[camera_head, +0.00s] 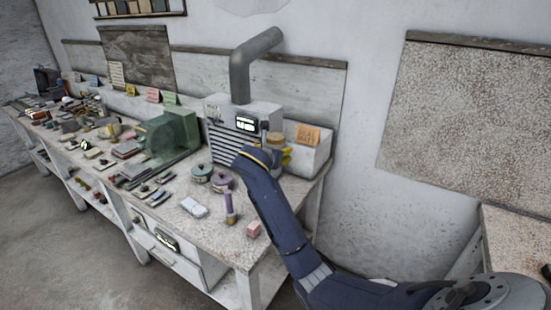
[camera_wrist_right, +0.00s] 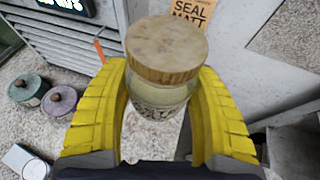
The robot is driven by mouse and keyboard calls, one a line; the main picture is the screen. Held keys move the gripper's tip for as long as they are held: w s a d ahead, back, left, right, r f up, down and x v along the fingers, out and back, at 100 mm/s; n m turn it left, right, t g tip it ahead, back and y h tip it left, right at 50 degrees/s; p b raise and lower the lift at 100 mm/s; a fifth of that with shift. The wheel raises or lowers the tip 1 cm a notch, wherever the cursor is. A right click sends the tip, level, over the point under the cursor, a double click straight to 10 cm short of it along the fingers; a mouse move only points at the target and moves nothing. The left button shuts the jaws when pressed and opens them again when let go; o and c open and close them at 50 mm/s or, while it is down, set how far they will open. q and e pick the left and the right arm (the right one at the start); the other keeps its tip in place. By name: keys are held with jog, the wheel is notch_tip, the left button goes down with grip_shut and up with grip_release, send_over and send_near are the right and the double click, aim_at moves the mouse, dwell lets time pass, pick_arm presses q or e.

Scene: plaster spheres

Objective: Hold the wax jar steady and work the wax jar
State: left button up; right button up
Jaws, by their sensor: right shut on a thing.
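The wax jar (camera_wrist_right: 163,75) is a clear jar with pale contents, a printed label and a round wooden lid (camera_wrist_right: 166,48). The lid is on the jar. My right gripper (camera_wrist_right: 160,105) has its yellow ribbed fingers shut around the jar's sides, below the lid. In the head view the jar (camera_head: 274,138) shows small beyond my right wrist, with the yellow fingers (camera_head: 286,155) partly hidden by the wrist. I cannot tell whether the jar's base touches the bench. My left gripper is not in view.
A grey machine with a display (camera_head: 245,125) and pipe stands behind. An orange "SEAL MATT" note (camera_wrist_right: 192,14) is behind the jar. Two lidded pots (camera_head: 212,178), a purple-handled stamp (camera_head: 230,207) and a pink block (camera_head: 253,229) stand on the bench (camera_head: 215,235). The bench's left is crowded.

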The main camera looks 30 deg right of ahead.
jog(key=shift+r, duration=0.1)
jog(key=o, duration=0.8)
jog(key=c, duration=0.9)
